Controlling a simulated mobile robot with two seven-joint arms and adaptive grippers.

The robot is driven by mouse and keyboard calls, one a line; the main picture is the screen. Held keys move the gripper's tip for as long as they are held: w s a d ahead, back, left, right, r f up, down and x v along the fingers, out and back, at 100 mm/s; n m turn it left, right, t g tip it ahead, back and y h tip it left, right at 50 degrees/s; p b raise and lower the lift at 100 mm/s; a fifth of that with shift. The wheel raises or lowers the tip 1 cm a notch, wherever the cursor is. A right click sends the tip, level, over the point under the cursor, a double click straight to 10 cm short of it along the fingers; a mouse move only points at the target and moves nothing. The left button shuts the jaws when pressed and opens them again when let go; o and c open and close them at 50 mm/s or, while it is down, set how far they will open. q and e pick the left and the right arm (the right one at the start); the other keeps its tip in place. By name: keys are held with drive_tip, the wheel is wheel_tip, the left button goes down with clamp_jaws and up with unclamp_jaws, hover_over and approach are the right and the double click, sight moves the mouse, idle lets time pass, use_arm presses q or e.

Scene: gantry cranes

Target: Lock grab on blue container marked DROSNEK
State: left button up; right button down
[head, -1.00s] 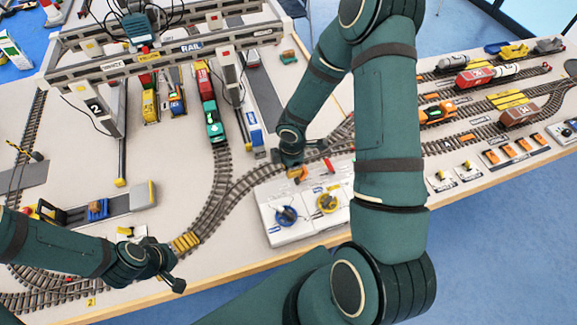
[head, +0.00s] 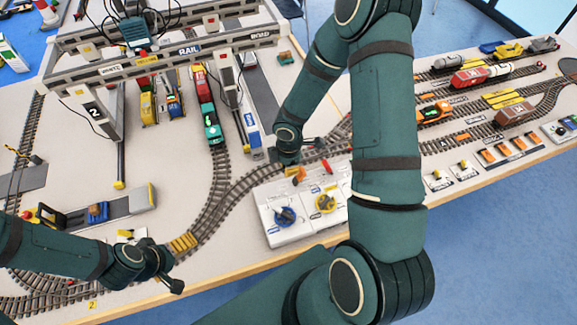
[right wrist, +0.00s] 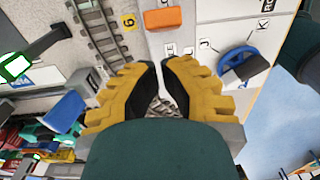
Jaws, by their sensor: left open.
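The gantry crane (head: 165,60) stands over the tracks at the back left, with a dark green grab unit (head: 135,30) hanging at its beam. I cannot read DROSNEK anywhere. Blue candidates are a blue-and-white vehicle (head: 250,130) beside the right crane leg and a small blue block (head: 97,211) on the grey platform. My right gripper (right wrist: 160,66) has yellow fingers with tips close together and nothing visible between them; it is over the table near the control panel. My left gripper (head: 172,283) is low at the front left, open and apart from any container.
Wagons and small switches fill the right side.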

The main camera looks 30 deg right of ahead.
use_arm(q)
drive_tip(key=p+v, duration=0.2)
drive_tip(key=v, duration=0.1)
use_arm(e)
wheel_tip(320, 180, up, 11)
drive_tip(key=a, duration=0.1)
drive_tip(key=shift+w+a+r, duration=0.2)
drive_tip(key=shift+a, duration=0.15)
idle(0.9)
drive_tip(key=c, duration=1)
unclamp_jaws()
